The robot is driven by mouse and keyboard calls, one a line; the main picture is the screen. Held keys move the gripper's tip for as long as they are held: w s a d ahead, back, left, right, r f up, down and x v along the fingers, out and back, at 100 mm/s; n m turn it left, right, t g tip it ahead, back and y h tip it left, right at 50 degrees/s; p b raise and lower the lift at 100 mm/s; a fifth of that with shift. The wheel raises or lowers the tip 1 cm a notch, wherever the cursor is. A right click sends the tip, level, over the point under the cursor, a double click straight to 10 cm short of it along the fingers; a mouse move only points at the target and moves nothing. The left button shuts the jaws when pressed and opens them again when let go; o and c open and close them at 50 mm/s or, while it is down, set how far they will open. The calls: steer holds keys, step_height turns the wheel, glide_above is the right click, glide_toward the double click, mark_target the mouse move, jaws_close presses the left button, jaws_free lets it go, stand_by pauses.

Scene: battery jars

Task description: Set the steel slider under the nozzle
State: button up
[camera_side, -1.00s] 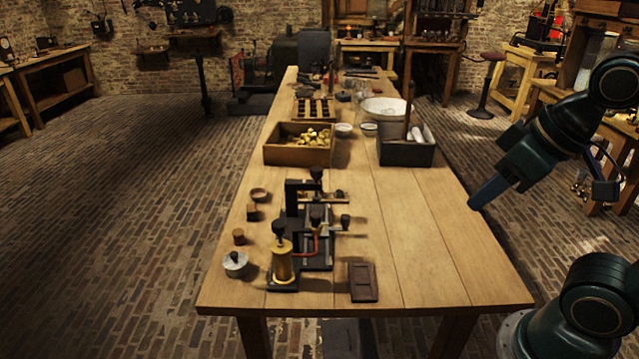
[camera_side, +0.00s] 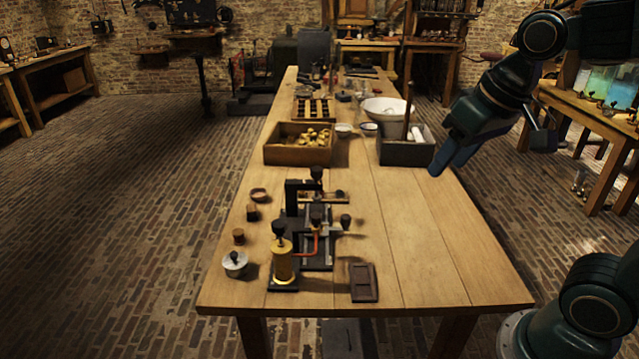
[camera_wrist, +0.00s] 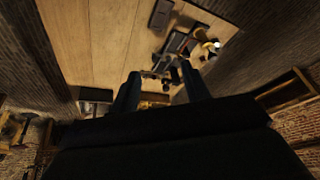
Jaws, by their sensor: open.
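A black machine with a brass cylinder (camera_side: 283,266) stands on the front left of the table. A pale metal bar (camera_side: 328,231), perhaps the steel slider, lies across it, with a black knob (camera_side: 346,221) at its right end. A black upright bracket (camera_side: 295,190) rises at the machine's back; I cannot make out the nozzle. My gripper (camera_side: 437,172) is open and empty above the table's right edge, right of the machine and well apart from it. In the wrist view its two blue fingers (camera_wrist: 160,85) are spread, and the machine (camera_wrist: 178,44) shows beyond them.
A wooden box of brass pieces (camera_side: 298,157) and a dark box (camera_side: 405,154) with a tall rod stand behind the machine. A small dark tray (camera_side: 363,282) lies at the front, and a lidded pot (camera_side: 235,263) at the left.

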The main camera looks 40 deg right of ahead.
steer(key=w+d+m+g, duration=0.1)
steer(key=w+d+m, duration=0.15)
steer(key=w, duration=0.65)
steer(key=m+g, duration=0.4)
steer(key=m, duration=0.3)
glide_above(346, 217)
step_height(346, 217, down, 17)
steer(key=shift+w+n, duration=0.1)
steer(key=shift+n, duration=0.15)
steer(key=shift+f, duration=0.2)
step_height(346, 217, down, 14)
steer(key=shift+r, duration=0.25)
jaws_close()
